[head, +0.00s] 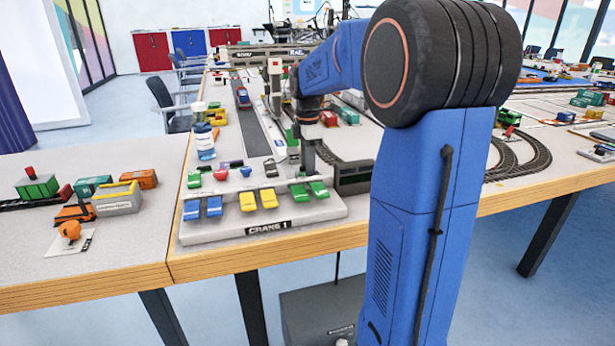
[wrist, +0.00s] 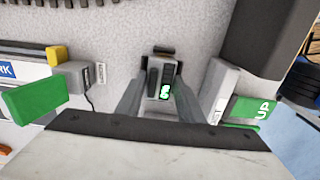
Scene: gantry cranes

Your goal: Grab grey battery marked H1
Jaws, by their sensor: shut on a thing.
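A small grey battery (wrist: 153,88) with dark strips and a bright green marking sits between the fingers of my gripper (wrist: 160,96) in the wrist view. The marking is too small to read surely as H1. The two grey fingers are closed against its sides. In the head view my gripper (head: 308,165) points down behind the Crane 1 panel, and the battery cannot be made out there.
The Crane 1 panel (head: 215,236) with blue, yellow and green levers stands at the table's front edge. In the wrist view, a green lever (wrist: 36,100) is at left and a green UP lever (wrist: 252,110) at right. A dark box (head: 353,178) stands right of my gripper.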

